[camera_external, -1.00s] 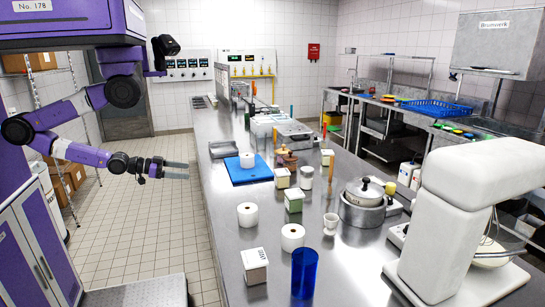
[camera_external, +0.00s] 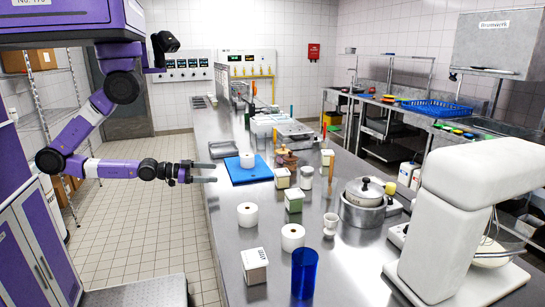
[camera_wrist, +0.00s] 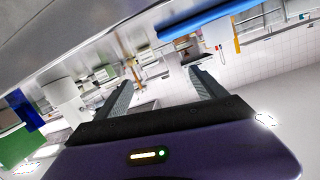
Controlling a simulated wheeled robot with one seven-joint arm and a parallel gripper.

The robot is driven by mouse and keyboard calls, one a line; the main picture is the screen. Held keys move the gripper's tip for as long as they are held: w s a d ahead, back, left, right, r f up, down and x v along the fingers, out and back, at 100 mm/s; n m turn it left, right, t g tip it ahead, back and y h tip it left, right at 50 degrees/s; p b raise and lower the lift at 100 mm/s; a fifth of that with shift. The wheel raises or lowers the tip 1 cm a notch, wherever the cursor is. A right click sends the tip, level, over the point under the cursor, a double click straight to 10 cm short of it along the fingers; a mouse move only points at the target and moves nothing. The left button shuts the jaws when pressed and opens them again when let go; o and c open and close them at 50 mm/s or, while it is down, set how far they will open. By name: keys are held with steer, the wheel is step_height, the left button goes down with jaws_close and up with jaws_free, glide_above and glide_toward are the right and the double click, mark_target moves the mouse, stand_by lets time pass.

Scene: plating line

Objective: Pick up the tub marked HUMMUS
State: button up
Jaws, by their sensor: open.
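No HUMMUS marking is readable in either view. In the external view several white tubs stand on the steel counter (camera_external: 222,235): one round tub (camera_external: 247,160) on a blue mat (camera_external: 238,177), a second round tub (camera_external: 247,214), and a third round tub (camera_external: 292,237) nearer the front. A square white carton (camera_external: 254,266) has dark print too small to read. My gripper (camera_external: 212,173) is open and empty at the counter's left edge, just left of the blue mat and apart from the tubs. The wrist view also shows its parted fingers (camera_wrist: 160,78).
A blue cup (camera_external: 304,273) stands at the counter front. A lidded pot (camera_external: 364,194) and a big white mixer (camera_external: 440,225) are on the right. More cartons and pepper mills crowd the middle. Bare counter lies left of the front tubs.

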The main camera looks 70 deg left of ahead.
mark_target(276, 175)
steer(key=shift+m, duration=0.4)
steer(key=w+d, duration=0.1)
steer(key=w, duration=0.2)
steer(key=w+d, duration=0.1)
steer(key=w, duration=0.6)
steer(key=shift+d+r, duration=0.1)
steer(key=shift+d, duration=0.3)
steer(key=w+d, duration=0.1)
steer(key=w, duration=0.4)
steer(key=w+d+f+n+g, duration=0.1)
steer(key=w+d, duration=0.1)
steer(key=w, duration=0.3)
steer(key=w+d+n+g, duration=0.1)
steer(key=w, duration=0.4)
steer(key=shift+d+f, duration=0.2)
steer(key=shift+f, duration=0.05)
steer(key=shift+w+d+f+g+p, duration=0.15)
steer(key=shift+w+f+p, duration=0.15)
steer(key=shift+w, duration=0.45)
steer(key=shift+w+a+f+g+p, duration=0.15)
steer(key=shift+w+f, duration=0.1)
steer(key=shift+w, duration=0.45)
steer(key=shift+p+x, duration=0.5)
steer(key=shift+x, duration=2)
steer(key=shift+s+f, duration=0.15)
steer(key=c, duration=1.6)
steer(key=shift+c, duration=0.2)
